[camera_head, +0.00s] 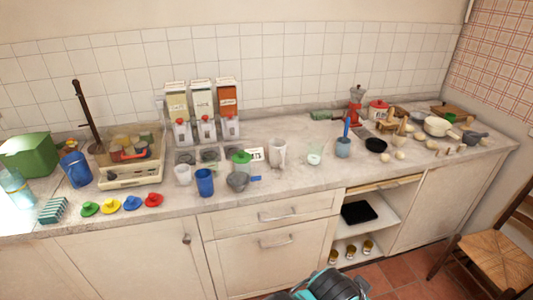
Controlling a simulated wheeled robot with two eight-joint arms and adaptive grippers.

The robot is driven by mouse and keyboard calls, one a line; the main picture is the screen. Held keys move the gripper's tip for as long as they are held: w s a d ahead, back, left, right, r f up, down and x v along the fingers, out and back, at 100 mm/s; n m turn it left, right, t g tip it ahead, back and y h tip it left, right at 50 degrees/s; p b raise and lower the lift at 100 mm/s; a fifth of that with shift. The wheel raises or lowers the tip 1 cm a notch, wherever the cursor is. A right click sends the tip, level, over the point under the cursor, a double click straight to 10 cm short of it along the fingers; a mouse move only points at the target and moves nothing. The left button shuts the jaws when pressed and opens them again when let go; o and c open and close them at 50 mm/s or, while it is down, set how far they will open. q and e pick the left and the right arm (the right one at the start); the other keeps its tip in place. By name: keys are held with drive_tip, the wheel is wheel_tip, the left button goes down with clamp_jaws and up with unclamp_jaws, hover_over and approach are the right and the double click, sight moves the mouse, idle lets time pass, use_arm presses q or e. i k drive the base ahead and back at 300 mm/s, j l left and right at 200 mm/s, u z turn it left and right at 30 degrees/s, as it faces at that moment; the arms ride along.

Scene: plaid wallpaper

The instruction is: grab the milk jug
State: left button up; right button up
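No gripper fingers show in the head view. A black and teal part at the bottom edge seems to be mine, but it shows no fingertips.
The stone counter (310,178) has free room right of the jug, before a glass bowl (314,155). Left of the jug are a small card (256,154), a green-lidded cup (241,159), a grey bowl (238,181) and a blue cup (205,182). A chair (497,260) stands right.

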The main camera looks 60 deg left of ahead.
sight(279, 157)
drive_tip(key=u, duration=1.55)
